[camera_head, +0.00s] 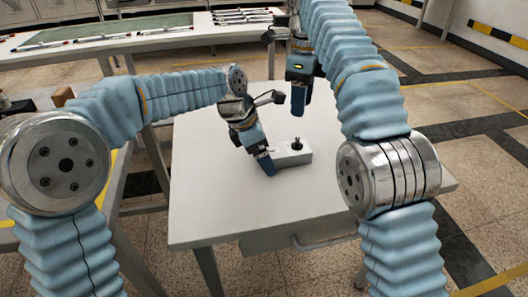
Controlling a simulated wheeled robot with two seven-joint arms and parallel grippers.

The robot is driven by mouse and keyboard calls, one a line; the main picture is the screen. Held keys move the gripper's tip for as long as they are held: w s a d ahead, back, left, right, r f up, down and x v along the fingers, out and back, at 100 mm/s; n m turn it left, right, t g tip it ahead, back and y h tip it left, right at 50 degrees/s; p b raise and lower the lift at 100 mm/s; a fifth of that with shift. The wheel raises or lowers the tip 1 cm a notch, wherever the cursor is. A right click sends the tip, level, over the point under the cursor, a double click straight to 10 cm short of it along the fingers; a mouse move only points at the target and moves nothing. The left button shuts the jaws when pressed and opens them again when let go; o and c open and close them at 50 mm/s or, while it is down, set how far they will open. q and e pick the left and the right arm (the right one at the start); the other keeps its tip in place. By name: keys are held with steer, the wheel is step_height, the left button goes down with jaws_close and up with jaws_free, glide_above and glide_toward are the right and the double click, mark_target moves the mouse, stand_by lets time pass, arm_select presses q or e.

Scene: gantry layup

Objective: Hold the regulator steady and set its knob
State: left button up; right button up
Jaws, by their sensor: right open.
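The regulator (293,158) is a small light-grey box lying on the white table. Its dark knob (297,146) stands up from the top.
The white table (215,205) is clear around the regulator, with a drawer handle at its front edge. Another bench (130,42) with a green surface and several rods stands behind. A small brown box (62,96) sits at the left. Tiled floor lies to the right.

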mark_target(299, 147)
arm_select(q)
steer(key=c, duration=1.3)
arm_select(e)
steer(key=shift+c, duration=0.3)
steer(key=shift+d, duration=0.2)
steer(key=shift+c, duration=1.3)
steer(key=d+y, duration=0.1)
steer(key=d, duration=0.1)
steer(key=d+f+n+y, duration=0.1)
steer(key=d, duration=0.1)
steer(key=d+y, duration=0.1)
steer(key=d, duration=0.1)
steer(key=shift+w+d+f+n+g+y, duration=0.25)
steer(key=shift+w+f+n+g+y, duration=0.05)
steer(key=shift+f+g, duration=0.1)
jaws_close()
steer(key=s+d+f+n+t+y, duration=0.1)
steer(key=s+d+y, duration=0.1)
steer(key=d+y, duration=0.5)
steer(key=shift+h, duration=0.6)
steer(key=x, duration=0.9)
steer(key=shift+d+f, duration=0.15)
steer(key=shift+f, duration=0.35)
steer(key=a, duration=0.3)
steer(key=shift+w+a+t, duration=0.15)
steer(key=shift+t, duration=0.15)
steer(key=shift+a, duration=0.4)
